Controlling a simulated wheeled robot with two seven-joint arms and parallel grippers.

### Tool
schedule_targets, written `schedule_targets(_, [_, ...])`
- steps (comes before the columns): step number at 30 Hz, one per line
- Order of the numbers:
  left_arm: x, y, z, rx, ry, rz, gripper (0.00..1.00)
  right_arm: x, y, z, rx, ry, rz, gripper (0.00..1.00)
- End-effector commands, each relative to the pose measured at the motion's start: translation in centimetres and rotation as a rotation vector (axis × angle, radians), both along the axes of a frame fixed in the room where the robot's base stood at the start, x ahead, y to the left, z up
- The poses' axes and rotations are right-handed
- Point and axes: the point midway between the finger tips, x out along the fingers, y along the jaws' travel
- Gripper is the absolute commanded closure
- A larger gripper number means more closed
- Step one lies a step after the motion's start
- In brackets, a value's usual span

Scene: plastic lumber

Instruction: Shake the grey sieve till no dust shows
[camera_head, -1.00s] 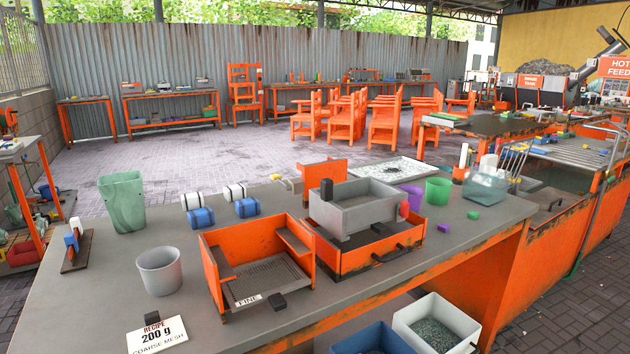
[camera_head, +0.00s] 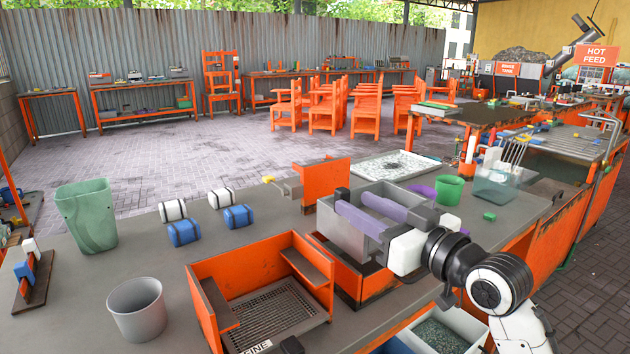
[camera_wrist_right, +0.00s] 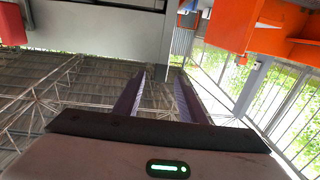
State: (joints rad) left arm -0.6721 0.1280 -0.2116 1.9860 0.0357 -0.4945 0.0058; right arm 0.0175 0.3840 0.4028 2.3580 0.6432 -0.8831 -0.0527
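The grey sieve (camera_head: 330,230), an open box with a dark block-like handle (camera_head: 342,194) on its left side, sits on an orange stand (camera_head: 345,275). My right gripper (camera_head: 352,204) reaches in from the right, its two purple fingers over the sieve and pointing toward the handle side. The fingers are apart; they also show with a clear gap in the right wrist view (camera_wrist_right: 158,76). I cannot tell whether a fingertip touches the handle. Fingers and hand hide most of the sieve's inside, so dust there cannot be judged. My left gripper is not in view.
An orange tray (camera_head: 215,320) with a dark mesh, labelled FINE, stands left of the sieve. A grey cup (camera_head: 137,310), a green bin (camera_head: 87,215) and blue and white rolls stand further left. A purple ring and a green cup (camera_head: 449,189) lie behind my gripper.

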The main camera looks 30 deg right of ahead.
Motion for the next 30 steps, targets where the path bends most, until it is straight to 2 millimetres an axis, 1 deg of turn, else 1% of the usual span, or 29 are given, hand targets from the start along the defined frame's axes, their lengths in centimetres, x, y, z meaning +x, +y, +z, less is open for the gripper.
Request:
schedule_targets(5, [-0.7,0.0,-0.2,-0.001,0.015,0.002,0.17,2.3,0.2,0.2,0.002,-0.003,0.001,0.62])
schedule_targets(9, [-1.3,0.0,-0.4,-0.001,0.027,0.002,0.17,5.0,0.4,0.2,0.003,-0.003,0.001,0.62])
schedule_targets(12, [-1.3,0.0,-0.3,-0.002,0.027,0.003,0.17,6.8,0.6,0.1,0.004,-0.001,0.000,0.62])
schedule_targets(16, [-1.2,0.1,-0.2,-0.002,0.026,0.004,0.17,8.6,0.7,0.0,0.002,-0.001,0.000,0.62])
schedule_targets(21, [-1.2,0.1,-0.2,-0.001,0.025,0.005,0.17,9.8,0.8,-0.1,0.000,0.000,0.001,0.62])
schedule_targets(29, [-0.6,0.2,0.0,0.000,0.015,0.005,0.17,10.0,0.9,-0.1,-0.001,0.000,0.001,0.62])
schedule_targets(30, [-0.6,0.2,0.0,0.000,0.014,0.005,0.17,10.0,0.8,-0.1,-0.001,0.000,0.000,0.64])
